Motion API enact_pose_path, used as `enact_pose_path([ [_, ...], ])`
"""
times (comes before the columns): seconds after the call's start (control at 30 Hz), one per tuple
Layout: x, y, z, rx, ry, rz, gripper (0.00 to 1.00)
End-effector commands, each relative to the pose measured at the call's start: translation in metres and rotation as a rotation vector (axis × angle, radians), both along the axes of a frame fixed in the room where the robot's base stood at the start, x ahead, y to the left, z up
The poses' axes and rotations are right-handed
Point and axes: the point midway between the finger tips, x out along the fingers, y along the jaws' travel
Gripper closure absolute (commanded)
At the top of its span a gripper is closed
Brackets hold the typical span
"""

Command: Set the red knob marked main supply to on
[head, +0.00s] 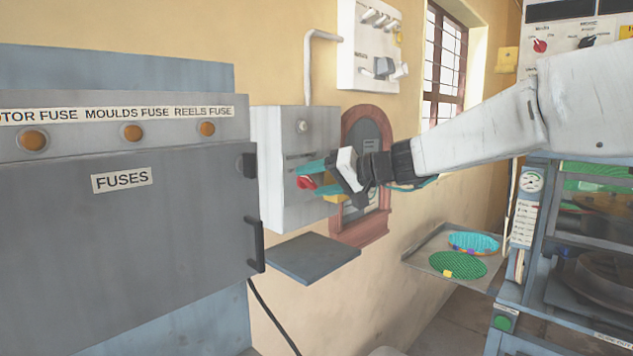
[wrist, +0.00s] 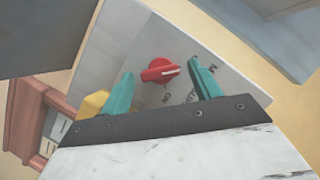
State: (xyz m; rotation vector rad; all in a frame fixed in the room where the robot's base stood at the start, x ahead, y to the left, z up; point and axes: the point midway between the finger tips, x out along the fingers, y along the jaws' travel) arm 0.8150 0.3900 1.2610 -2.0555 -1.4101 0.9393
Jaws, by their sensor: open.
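The red knob (head: 305,182) sits on the front of a light grey wall box (head: 283,211). In the wrist view the red knob (wrist: 157,71) has a white pointer mark toward the right, and dark lettering, partly hidden and hard to read, lies below and right of it. My gripper (head: 310,178) is at the box front with its teal fingers open. In the wrist view the fingers of my gripper (wrist: 162,76) stand on either side of the knob, with gaps visible. I cannot tell how deep the fingertips reach.
A yellow part (wrist: 93,104) is beside the left finger. A grey shelf (head: 312,257) juts out below the box. The grey fuse cabinet (head: 120,230) stands left. A red-brown wooden frame (head: 362,232) is behind my gripper. A tray (head: 412,257) is lower right.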

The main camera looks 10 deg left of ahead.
Motion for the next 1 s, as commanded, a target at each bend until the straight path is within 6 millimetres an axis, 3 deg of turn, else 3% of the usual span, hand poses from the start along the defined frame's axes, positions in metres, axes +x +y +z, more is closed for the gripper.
enact_pose_path([
  [0.3, 0.0003, 0.0035, -0.001, -0.001, 0.0, 0.001, 0.4],
  [0.47, 0.0003, 0.0033, -0.0009, -0.001, 0.0, 0.001, 0.82],
  [1.0, 0.0013, 0.002, -0.0023, 0.066, 0.114, 0.0, 0.82],
])
